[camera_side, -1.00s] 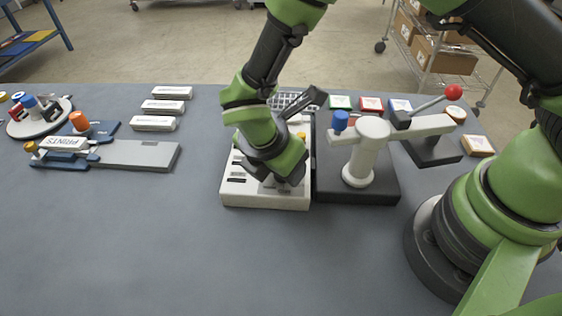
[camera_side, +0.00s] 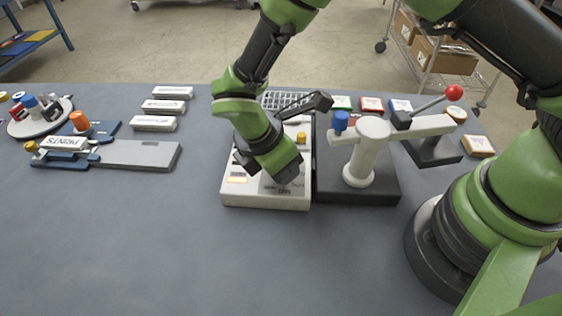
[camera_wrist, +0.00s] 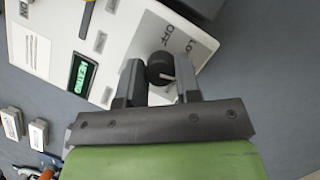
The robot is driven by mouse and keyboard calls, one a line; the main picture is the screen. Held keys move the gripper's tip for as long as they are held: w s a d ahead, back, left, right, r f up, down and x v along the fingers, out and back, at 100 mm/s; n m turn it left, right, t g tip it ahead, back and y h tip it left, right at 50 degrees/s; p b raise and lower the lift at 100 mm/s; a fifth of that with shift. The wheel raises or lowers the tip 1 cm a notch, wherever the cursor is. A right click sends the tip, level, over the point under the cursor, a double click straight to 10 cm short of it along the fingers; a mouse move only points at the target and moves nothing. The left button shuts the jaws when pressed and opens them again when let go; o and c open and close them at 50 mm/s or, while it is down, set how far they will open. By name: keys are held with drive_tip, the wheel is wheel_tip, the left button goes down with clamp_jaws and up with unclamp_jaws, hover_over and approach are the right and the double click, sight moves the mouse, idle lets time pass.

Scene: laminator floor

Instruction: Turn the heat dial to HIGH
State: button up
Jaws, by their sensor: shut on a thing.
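The heat dial (camera_wrist: 160,68) is a round black knob with a white pointer line, on the white control panel (camera_wrist: 128,45). Printed words OFF and LOW show beside it in the wrist view; I cannot see the word HIGH. My gripper (camera_wrist: 160,80) is shut on the dial, one finger at each side. In the side view the panel (camera_side: 237,197) is a white box on the table, and my gripper (camera_side: 285,176) comes down over its front right part, hiding the dial. A small display (camera_wrist: 83,75) with green characters is lit on the panel.
A dark base with a white post (camera_side: 362,160) and a blue-tipped arm stands close on the right of the panel. A red-knobbed lever (camera_side: 453,92) is behind it. The grey table is clear in front.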

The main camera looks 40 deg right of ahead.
drive_tip(key=o, duration=0.9)
drive_tip(key=v, duration=1)
drive_tip(key=shift+o, duration=0.3)
